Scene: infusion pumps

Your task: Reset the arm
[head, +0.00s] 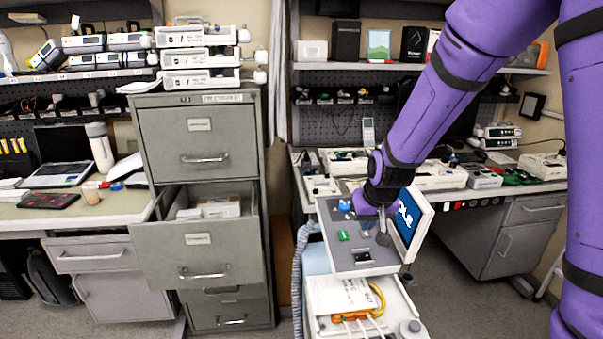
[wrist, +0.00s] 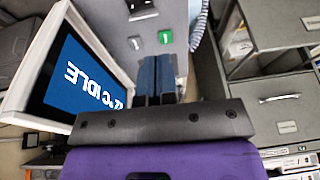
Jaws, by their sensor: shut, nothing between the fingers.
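My purple arm reaches down from the upper right in the head view. My gripper (head: 383,237) is over the grey top panel of a medical cart (head: 340,258), just left of its tilted screen. In the wrist view my gripper (wrist: 156,78) has its two blue-grey fingers side by side, shut and empty. The screen (head: 408,218) has white letters on blue; in the wrist view the screen (wrist: 75,80) is at the left and reads IDLE. Whether the fingertips touch the panel, I cannot tell.
A green switch (head: 343,235) and a blue knob (head: 345,206) sit on the panel near my gripper. A grey filing cabinet (head: 200,145) with an open drawer (head: 195,250) stands to the left. A workbench (head: 520,188) with devices is behind. Floor shows at right.

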